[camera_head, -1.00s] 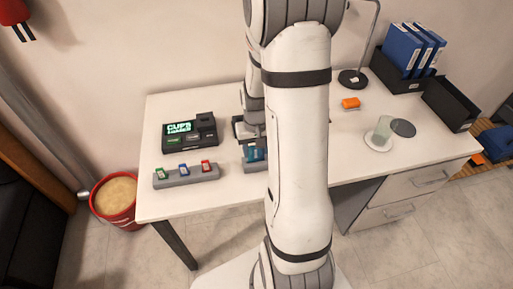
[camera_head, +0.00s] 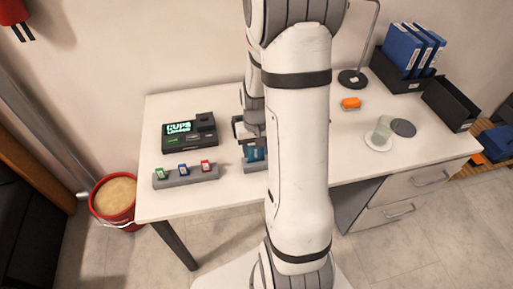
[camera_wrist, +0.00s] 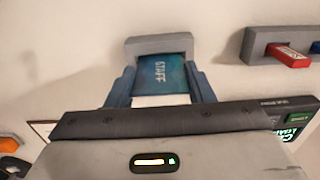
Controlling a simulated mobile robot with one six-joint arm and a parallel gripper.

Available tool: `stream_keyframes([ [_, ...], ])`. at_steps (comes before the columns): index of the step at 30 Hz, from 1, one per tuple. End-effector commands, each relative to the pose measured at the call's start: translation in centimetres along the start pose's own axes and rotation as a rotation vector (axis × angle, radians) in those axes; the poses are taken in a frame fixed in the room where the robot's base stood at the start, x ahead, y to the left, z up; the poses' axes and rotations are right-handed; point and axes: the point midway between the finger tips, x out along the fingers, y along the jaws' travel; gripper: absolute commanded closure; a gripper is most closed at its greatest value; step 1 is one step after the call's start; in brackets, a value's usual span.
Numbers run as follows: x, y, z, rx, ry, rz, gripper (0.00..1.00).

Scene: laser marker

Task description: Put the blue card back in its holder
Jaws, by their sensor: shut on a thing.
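The blue card (camera_wrist: 162,74), lettered STAFF, sits between the fingers of my gripper (camera_wrist: 160,88) in the wrist view. The fingers are shut on its sides. The card's far end is at the opening of a grey holder block (camera_wrist: 130,46); how deep it sits cannot be told. In the head view the blue card (camera_head: 252,154) shows below my gripper (camera_head: 243,134), just left of my arm.
A grey rack (camera_head: 186,176) with small green, blue and red pieces stands to the left. Behind it is a black device (camera_head: 190,131) with a lit screen. An orange object (camera_head: 350,103), a glass (camera_head: 382,130) and a lamp (camera_head: 353,78) stand to the right.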

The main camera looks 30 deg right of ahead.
Motion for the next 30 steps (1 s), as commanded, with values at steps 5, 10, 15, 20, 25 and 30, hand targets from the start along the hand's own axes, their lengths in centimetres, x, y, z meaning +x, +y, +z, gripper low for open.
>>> stream_keyframes([
  [5, 0.2, 0.0, 0.0, 0.0, 0.0, 0.0, 0.78],
  [10, 0.6, 0.0, 0.0, 0.0, -0.001, 0.0, 0.78],
  [15, 0.9, 0.0, 0.0, -0.001, -0.001, 0.0, 0.78],
  [20, 1.2, 0.0, 0.0, -0.001, -0.001, 0.0, 0.78],
  [25, 1.5, 0.0, 0.0, -0.001, -0.001, 0.0, 0.78],
  [30, 1.8, 0.0, 0.0, -0.001, -0.001, 0.0, 0.78],
])
